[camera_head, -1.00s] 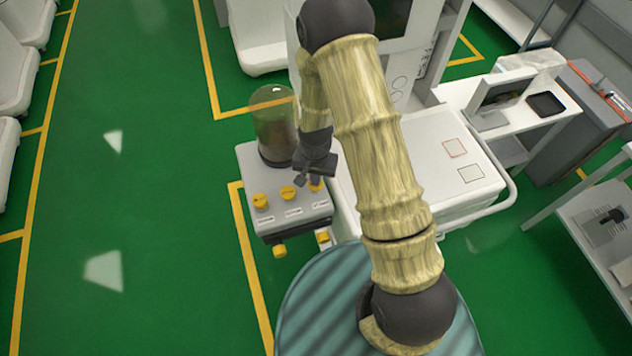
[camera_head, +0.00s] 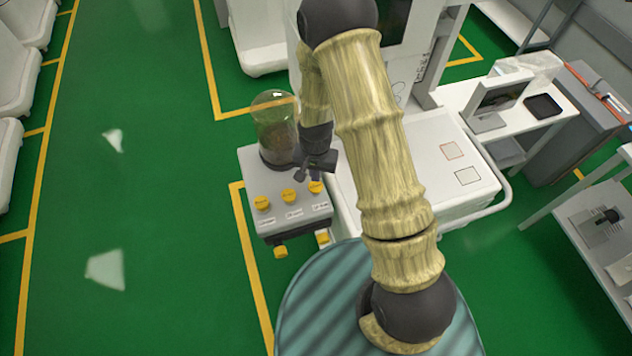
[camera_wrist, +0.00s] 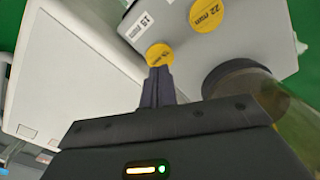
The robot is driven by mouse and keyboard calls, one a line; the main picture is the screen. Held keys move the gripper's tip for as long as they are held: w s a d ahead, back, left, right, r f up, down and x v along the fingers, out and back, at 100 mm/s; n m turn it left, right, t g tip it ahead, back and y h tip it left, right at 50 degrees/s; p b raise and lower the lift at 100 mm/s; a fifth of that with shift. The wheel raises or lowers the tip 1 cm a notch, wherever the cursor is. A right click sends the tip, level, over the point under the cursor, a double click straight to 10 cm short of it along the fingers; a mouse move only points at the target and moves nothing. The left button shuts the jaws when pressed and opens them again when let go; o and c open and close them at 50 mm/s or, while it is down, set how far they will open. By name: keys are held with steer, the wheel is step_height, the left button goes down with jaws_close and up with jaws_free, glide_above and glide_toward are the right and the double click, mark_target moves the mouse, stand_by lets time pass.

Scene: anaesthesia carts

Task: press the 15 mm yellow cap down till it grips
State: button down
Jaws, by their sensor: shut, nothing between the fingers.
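The 15 mm yellow cap (camera_head: 315,187) is the rightmost of three yellow caps on top of a grey box (camera_head: 240,165). In the wrist view the cap (camera_wrist: 158,53) lies just beyond my fingertips, beside a white size label (camera_wrist: 142,25) that is hard to read. My gripper (camera_head: 306,177) is shut and empty. In the wrist view its fingertips (camera_wrist: 160,70) overlap the cap's near edge; I cannot tell whether they touch it. How far down the cap sits cannot be told.
The middle cap (camera_head: 289,195), marked 22 mm in the wrist view, and the left cap (camera_head: 260,201) sit alongside. A clear dome (camera_head: 275,120) stands behind them, close to my gripper. A white cart (camera_head: 440,190) is to the right.

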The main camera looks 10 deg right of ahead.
step_height(320, 180, up, 3)
steer(key=shift+r+p, duration=0.1)
steer(key=shift+p, duration=0.9)
steer(key=shift+r, duration=0.1)
step_height(320, 180, up, 17)
steer(key=b, duration=0.3)
steer(key=shift+r, duration=0.1)
stand_by(0.4)
steer(key=s+d+r+n+t, duration=0.1)
steer(key=s+d+n+t, duration=0.1)
steer(key=s+d, duration=0.7)
steer(key=shift+s+d+r+n+t, duration=0.15)
steer(key=shift+s+r+n+t, duration=0.2)
steer(key=shift+s+n, duration=0.45)
steer(key=shift+w, duration=0.1)
